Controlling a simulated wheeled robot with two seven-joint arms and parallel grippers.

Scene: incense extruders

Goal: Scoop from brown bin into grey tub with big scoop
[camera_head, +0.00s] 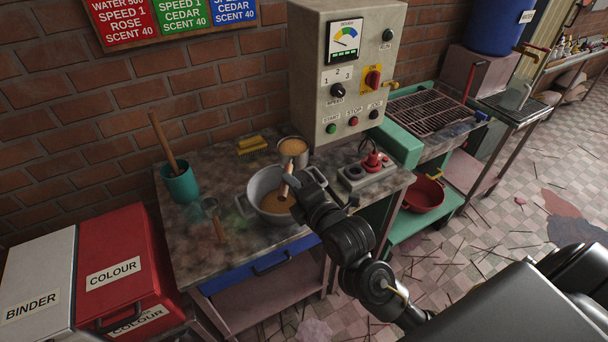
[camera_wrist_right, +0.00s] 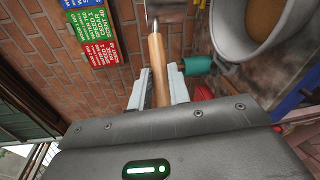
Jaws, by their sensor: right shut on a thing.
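My right gripper (camera_head: 303,183) is shut on the wooden handle of the big scoop (camera_head: 287,184). The scoop's metal cup (camera_head: 293,158) holds light brown powder and looks upright, over the back right of the grey tub. In the right wrist view, the gripper (camera_wrist_right: 158,88) has its fingers on both sides of the scoop handle (camera_wrist_right: 157,60), and only part of the metal cup shows. The grey two-handled tub (camera_head: 251,200) stands on the worktable with brown material inside; it also shows in the wrist view (camera_wrist_right: 228,38). The brown bin and my left gripper are out of view.
A control box (camera_head: 345,75) rises behind. Red (camera_head: 115,255) and white (camera_head: 38,285) bins stand left.

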